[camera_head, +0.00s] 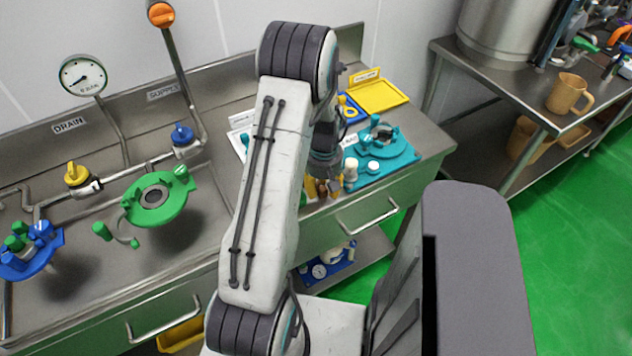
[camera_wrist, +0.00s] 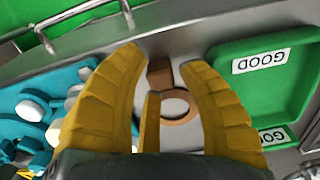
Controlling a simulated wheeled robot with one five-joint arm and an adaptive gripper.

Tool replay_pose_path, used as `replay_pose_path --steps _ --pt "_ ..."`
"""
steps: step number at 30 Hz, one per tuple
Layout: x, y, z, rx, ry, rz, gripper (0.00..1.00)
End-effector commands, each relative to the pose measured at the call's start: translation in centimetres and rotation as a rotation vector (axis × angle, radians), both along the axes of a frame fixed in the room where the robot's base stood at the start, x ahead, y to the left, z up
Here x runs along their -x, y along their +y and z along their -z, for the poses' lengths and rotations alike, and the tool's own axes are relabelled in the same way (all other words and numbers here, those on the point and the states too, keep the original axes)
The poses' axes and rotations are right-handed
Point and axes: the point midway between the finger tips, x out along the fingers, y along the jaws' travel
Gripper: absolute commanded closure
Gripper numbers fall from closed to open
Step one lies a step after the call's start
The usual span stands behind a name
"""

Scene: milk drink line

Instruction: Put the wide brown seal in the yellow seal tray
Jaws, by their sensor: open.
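In the wrist view, a brown ring (camera_wrist: 178,121), which looks like the wide brown seal, lies flat on a pale surface. My gripper (camera_wrist: 160,57) is open, with its yellow fingers on either side of the ring. A small darker brown block (camera_wrist: 160,71) lies just beyond the ring, between the fingertips. In the head view my gripper (camera_head: 323,187) is low at the counter's front edge, and the seal is hidden there. The yellow tray (camera_head: 380,97) sits at the back right of the counter.
A green tray (camera_wrist: 299,75) labelled GOOD lies right of my gripper in the wrist view. Teal fixtures (camera_wrist: 62,78) with white parts lie left. In the head view, a blue tray (camera_head: 352,114) and the teal fixture (camera_head: 403,152) stand near the yellow tray.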

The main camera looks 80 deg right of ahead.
Motion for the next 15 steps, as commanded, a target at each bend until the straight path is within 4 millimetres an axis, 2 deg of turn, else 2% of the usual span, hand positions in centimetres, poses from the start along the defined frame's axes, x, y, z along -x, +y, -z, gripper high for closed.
replay_pose_path --steps 4,11,12,15 --pt "0.00 0.04 0.71 0.000 0.000 0.000 0.64" --pt "0.01 0.02 0.78 0.000 0.000 0.001 0.64" --pt "0.01 0.02 0.78 0.000 0.000 0.001 0.62" --pt "0.01 0.02 0.76 0.000 0.000 0.001 0.71"
